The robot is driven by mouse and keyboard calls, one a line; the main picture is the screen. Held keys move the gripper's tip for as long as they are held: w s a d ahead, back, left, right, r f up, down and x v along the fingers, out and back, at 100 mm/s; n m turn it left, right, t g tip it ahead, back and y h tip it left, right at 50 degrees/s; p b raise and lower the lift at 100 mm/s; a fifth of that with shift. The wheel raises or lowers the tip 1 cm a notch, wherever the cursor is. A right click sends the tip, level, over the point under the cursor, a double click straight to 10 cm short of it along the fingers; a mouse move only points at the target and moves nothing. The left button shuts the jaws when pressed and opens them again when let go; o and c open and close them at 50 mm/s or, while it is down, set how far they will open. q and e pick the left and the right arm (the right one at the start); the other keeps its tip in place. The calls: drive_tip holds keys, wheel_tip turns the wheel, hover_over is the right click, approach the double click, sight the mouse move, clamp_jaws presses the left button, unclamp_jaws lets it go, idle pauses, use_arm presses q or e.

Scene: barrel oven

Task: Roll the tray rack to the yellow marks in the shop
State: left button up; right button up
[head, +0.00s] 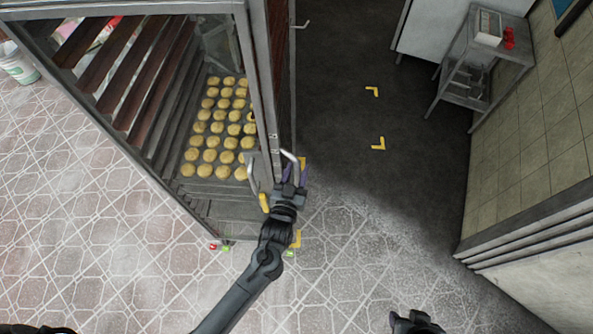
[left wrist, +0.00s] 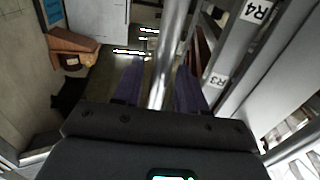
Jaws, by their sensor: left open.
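The tall metal tray rack (head: 262,75) stands at the left of the head view, with rows of round golden baked pieces on a tray inside. A bent metal handle (head: 290,154) sticks out from its near corner. My left gripper (head: 294,174) is at this handle, open. In the left wrist view its purple fingers (left wrist: 160,85) lie on either side of a shiny metal bar (left wrist: 166,60). Whether they touch it, I cannot tell. Yellow corner marks (head: 379,143) lie on the dark floor right of the rack. My right gripper (head: 415,322) shows only partly at the bottom edge.
Another yellow mark (head: 298,238) lies on the pale tiles beside the rack's foot. A metal side table (head: 478,75) stands by the tiled wall (head: 535,125) at the right. A ledge (head: 530,230) juts out below. The dark floor around the marks is clear.

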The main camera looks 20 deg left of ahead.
use_arm(q)
clamp_jaws()
idle(0.3)
drive_tip(key=shift+w, duration=0.1)
